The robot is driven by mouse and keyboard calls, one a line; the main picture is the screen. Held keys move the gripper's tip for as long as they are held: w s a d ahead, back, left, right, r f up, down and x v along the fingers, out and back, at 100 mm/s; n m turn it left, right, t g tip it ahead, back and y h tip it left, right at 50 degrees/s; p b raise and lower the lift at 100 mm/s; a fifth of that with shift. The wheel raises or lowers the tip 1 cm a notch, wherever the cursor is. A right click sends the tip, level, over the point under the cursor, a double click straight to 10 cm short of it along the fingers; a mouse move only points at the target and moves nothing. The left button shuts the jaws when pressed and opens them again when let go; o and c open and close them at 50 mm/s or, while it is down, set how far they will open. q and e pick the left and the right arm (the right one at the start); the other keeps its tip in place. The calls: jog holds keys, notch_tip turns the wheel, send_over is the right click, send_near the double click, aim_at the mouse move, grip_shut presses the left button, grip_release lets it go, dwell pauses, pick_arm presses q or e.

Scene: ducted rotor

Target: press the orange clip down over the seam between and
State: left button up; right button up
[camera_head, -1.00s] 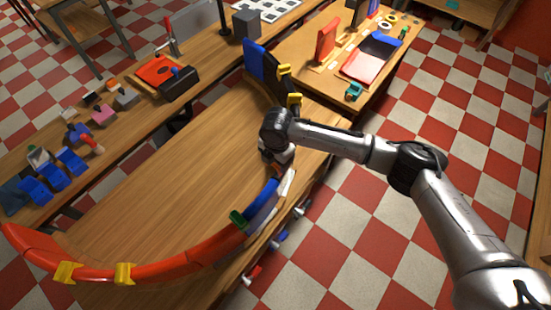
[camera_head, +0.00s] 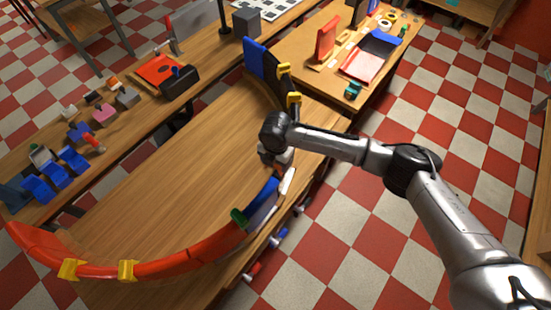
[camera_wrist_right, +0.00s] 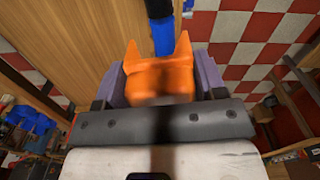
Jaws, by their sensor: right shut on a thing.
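My right gripper (camera_head: 273,156) is above the near right edge of the wooden table, mostly hidden by its own wrist. In the right wrist view, the orange clip (camera_wrist_right: 160,78) sits between the purple-grey fingers, its two prongs pointing away from the palm. A blue curved segment (camera_wrist_right: 165,38) lies just beyond the prongs, and I cannot tell whether they touch. In the head view, the blue segment (camera_head: 264,190) is beside the red curved segment (camera_head: 190,257), with a green clip (camera_head: 238,216) near their junction. The task names no parts for the seam. My left gripper is not in view.
Yellow clips (camera_head: 127,270) sit on the red arc, and others (camera_head: 293,98) on the dark far arc (camera_head: 279,88). A side bench holds blue blocks (camera_head: 73,159) and a black-and-orange box (camera_head: 167,78). The middle of the table (camera_head: 190,150) is clear.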

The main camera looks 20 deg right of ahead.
jog(key=b, duration=0.2)
send_over(275, 175)
jog(key=shift+f, duration=2.85)
jog(key=shift+s+a+f+b, duration=0.15)
jog(key=shift+f+b, duration=0.15)
jog(key=shift+f, duration=0.25)
jog(key=shift+s+d+f+b, duration=0.15)
jog(key=shift+f+b, duration=0.1)
jog(key=shift+f, duration=0.35)
jog(key=shift+s+a+f+b, duration=0.15)
jog(key=shift+f+b, duration=0.15)
jog(key=shift+f, duration=0.25)
jog(key=shift+f, duration=0.1)
jog(key=shift+f, duration=0.15)
jog(key=o, duration=1)
